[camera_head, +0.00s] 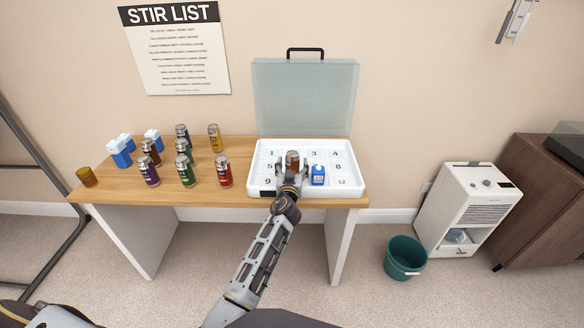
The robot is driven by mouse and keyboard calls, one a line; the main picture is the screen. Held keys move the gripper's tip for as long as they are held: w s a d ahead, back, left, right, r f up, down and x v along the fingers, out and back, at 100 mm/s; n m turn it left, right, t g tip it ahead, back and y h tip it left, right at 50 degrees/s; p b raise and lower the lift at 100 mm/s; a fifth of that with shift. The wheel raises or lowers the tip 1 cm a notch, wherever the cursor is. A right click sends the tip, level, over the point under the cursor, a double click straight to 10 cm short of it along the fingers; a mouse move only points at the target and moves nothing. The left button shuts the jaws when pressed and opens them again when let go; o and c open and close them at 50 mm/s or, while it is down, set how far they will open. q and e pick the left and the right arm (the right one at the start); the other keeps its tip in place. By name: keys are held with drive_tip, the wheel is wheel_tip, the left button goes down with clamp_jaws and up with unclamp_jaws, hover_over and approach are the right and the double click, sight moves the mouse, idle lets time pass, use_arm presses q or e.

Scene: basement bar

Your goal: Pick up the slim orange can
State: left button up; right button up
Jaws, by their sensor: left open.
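A slim brownish-orange can (292,158) with a grey top stands upright in the white numbered tray (343,189), in its middle. My left gripper (292,170) is open at this can, with one finger on each side of it. I cannot tell whether the fingers touch it. The gripper and wrist hide the can's lower part and the tray cells around it. My right gripper does not show.
A blue carton (318,175) stands close right of the gripper. The tray's clear lid (305,97) stands open behind. Several cans, including a red can (224,171) and a yellow can (215,138), stand left on the wooden table (240,191). An amber cup (87,177) is at the left end.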

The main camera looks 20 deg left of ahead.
sight(292, 158)
use_arm(q)
drive_tip(key=c, duration=1.3)
drive_tip(key=shift+r, duration=0.45)
drive_tip(key=shift+r+p, duration=0.25)
drive_tip(key=shift+p, duration=0.05)
drive_tip(key=shift+r, duration=0.65)
wheel_tip(292, 158, up, 2)
drive_tip(key=shift+r+p, duration=0.25)
drive_tip(key=shift+p, duration=0.4)
wheel_tip(292, 158, up, 5)
drive_tip(key=shift+f+p, duration=0.2)
drive_tip(key=shift+p, duration=0.4)
drive_tip(key=shift+r, duration=0.15)
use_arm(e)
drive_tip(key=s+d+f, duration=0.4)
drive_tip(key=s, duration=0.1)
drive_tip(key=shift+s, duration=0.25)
